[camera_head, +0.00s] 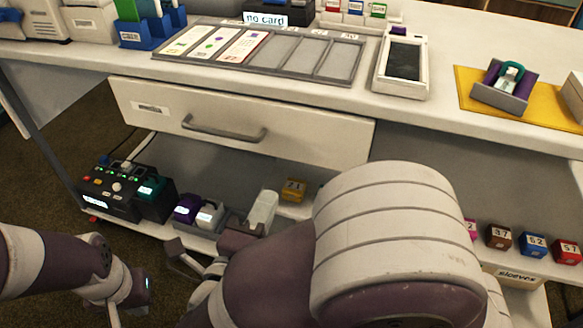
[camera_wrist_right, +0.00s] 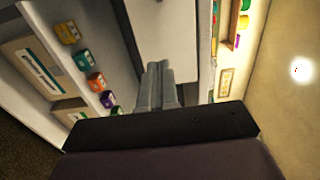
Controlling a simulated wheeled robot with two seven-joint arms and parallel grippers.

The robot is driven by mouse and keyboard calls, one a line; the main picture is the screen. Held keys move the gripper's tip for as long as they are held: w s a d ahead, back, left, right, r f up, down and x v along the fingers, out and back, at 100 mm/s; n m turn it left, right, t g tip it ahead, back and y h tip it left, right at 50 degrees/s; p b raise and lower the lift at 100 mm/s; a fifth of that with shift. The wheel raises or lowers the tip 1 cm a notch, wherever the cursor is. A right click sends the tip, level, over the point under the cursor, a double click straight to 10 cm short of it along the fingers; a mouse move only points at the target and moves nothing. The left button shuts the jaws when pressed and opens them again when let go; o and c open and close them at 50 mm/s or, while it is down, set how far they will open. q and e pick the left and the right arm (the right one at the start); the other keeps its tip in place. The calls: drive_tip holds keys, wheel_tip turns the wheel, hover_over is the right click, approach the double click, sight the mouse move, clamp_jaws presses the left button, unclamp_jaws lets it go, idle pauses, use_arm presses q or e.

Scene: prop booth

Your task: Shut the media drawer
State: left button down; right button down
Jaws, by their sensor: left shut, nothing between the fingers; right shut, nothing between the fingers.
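The white media drawer (camera_head: 290,138) sits under the counter, with a grey bar handle (camera_head: 222,133) and a small label on its front. No drawer interior shows in the head view, and I cannot tell how far it stands out. My right gripper (camera_head: 180,256) is below and left of the handle, apart from it in the picture, its fingers partly hidden by my arm. In the right wrist view its grey fingers (camera_wrist_right: 155,86) are together and empty, pointing at pale panels. My left gripper (camera_head: 138,291) is low at the left, away from the drawer; its fingertips are unclear.
On the counter are a card tray (camera_head: 285,65), a white handheld device (camera_head: 402,62) and a yellow mat (camera_head: 466,90). The lower shelf holds a black control box (camera_head: 110,190), small bins and several numbered boxes (camera_head: 533,243). My right arm hides part of that shelf.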

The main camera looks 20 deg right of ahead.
drive_tip(key=b, duration=0.3)
approach(297, 138)
drive_tip(key=x, duration=0.2)
drive_tip(key=f+x, duration=0.1)
drive_tip(key=x, duration=0.2)
drive_tip(key=shift+w+d, duration=0.15)
drive_tip(key=shift+w, duration=0.05)
drive_tip(key=shift+w+d+r, duration=0.1)
drive_tip(key=shift+w+d, duration=0.25)
drive_tip(key=shift+w, duration=0.25)
drive_tip(key=b+x, duration=0.1)
drive_tip(key=x, duration=0.3)
drive_tip(key=shift+w+d, duration=0.1)
drive_tip(key=shift+r, duration=0.25)
drive_tip(key=shift+r, duration=0.1)
